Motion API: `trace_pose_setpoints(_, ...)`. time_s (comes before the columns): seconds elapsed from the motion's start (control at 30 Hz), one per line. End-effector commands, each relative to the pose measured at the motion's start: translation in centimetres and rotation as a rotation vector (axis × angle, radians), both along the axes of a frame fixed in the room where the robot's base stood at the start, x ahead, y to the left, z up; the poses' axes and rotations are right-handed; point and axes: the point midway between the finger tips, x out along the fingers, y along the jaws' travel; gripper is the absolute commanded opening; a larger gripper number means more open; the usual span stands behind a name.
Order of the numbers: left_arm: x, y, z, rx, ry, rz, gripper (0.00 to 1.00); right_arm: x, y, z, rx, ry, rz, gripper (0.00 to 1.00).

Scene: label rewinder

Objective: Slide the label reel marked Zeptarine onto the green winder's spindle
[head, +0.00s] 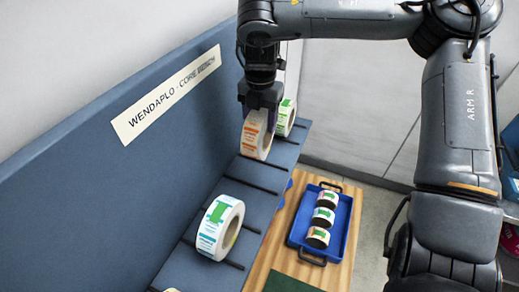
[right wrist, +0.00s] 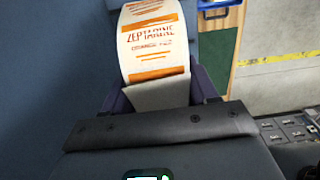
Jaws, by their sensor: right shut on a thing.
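The Zeptarine reel (head: 256,140) is white with orange print and stands upright at the blue shelf against the back panel. Its name reads clearly in the right wrist view (right wrist: 153,42). My right gripper (head: 262,108) comes down from above and is shut on the reel's upper rim. I cannot tell whether the reel still touches the shelf. The green winder and its spindle cannot be made out. My left gripper is not in view.
A green-printed reel (head: 286,117) stands just behind the held one. A teal-and-green reel (head: 218,228) stands nearer on the shelf (head: 262,208), between dark rods. A blue tray (head: 346,222) holds three small rolls on the wooden bench. A dark green surface (head: 286,283) shows at the bottom.

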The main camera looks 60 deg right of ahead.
Motion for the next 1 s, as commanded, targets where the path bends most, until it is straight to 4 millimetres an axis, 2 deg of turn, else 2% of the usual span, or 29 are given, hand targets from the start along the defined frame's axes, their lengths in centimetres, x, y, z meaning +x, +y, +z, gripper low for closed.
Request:
trace_pose_setpoints(0.1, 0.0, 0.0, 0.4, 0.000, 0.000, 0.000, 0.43, -0.1, 0.1, -2.5, 0.003, 0.001, 0.001, 0.03)
trace_pose_setpoints(0.3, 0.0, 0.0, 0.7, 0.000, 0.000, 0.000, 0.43, 0.0, 0.0, -5.5, 0.001, -0.001, 0.000, 0.03)
trace_pose_setpoints(0.63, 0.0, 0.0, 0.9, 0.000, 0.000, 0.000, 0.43, 0.0, 0.0, -7.3, 0.000, -0.001, 0.000, 0.03)
trace_pose_setpoints(0.9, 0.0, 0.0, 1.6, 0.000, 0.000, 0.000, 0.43, 0.0, 0.0, -10.2, -0.001, 0.001, -0.001, 0.03)
trace_pose_setpoints(1.0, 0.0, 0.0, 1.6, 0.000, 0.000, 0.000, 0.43, 0.0, 0.0, -10.7, -0.001, -0.002, -0.001, 0.03)
